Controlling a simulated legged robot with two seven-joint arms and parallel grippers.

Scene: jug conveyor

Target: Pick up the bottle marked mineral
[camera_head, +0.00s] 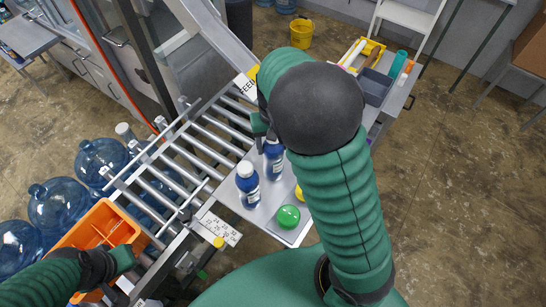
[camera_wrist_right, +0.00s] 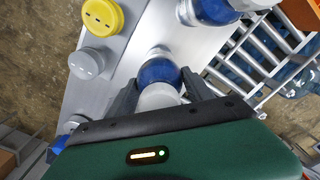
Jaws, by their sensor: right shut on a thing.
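Two blue bottles with white caps and white labels stand on the metal side plate (camera_head: 262,222) beside the roller conveyor. The nearer bottle (camera_head: 247,188) stands free. The farther bottle (camera_head: 273,165) is under my right gripper (camera_head: 265,130), partly hidden by my right arm. In the right wrist view my right gripper (camera_wrist_right: 161,86) is shut around that bottle (camera_wrist_right: 158,72) near its white cap. The free bottle (camera_wrist_right: 212,10) shows at the top edge there. The label words are too small to read, so I cannot tell which says mineral. My left gripper (camera_head: 128,258) is over the orange crate; its jaws are unclear.
The roller conveyor (camera_head: 180,160) runs left of the plate. A green button (camera_head: 288,217) and a yellow button (camera_wrist_right: 102,17) are on the plate. The orange crate (camera_head: 100,225) and large water jugs (camera_head: 57,203) are at left. A tool cart (camera_head: 375,88) stands behind my right arm.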

